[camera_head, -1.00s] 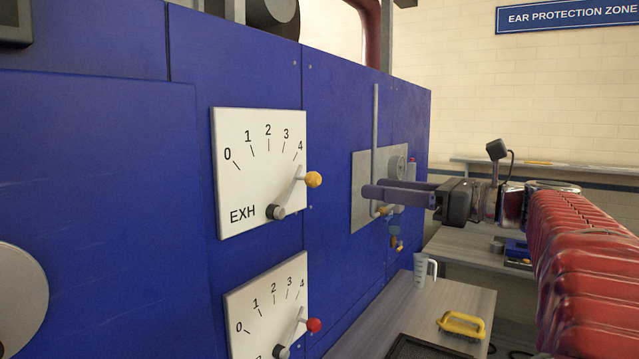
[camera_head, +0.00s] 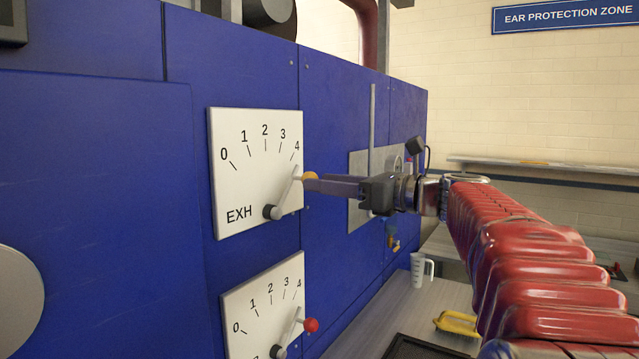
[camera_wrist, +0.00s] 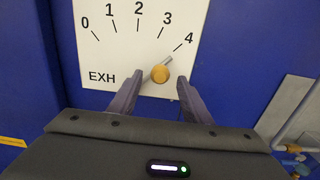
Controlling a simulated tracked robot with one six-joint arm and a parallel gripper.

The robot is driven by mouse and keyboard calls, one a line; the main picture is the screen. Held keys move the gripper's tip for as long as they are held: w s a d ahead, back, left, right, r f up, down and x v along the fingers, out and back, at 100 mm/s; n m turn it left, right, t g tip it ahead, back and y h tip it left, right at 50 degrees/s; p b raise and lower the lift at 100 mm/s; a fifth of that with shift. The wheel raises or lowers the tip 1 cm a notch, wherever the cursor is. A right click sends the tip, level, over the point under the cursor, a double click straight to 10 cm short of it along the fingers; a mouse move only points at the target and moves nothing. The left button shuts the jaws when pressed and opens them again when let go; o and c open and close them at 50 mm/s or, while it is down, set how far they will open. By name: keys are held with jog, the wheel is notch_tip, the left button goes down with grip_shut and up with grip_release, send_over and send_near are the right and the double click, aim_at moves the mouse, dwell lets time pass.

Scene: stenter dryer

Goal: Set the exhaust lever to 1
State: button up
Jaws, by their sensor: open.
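The dial runs from 0 to 4, and the dark pivot (camera_head: 272,212) sits low on the plate. My gripper (camera_wrist: 158,86) is open in the wrist view, with one finger on each side of the knob. In the head view my gripper (camera_head: 312,185) reaches in from the right, its fingertips at the knob and partly covering it. I cannot tell whether a finger touches the knob.
A second dial plate (camera_head: 262,310) with a red-knobbed lever (camera_head: 311,325) is just below. A steel plate with a vertical rod (camera_head: 373,130) stands to the right.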

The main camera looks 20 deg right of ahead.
jog(key=shift+x, duration=1.1)
jog(key=shift+c, duration=0.4)
grip_shut()
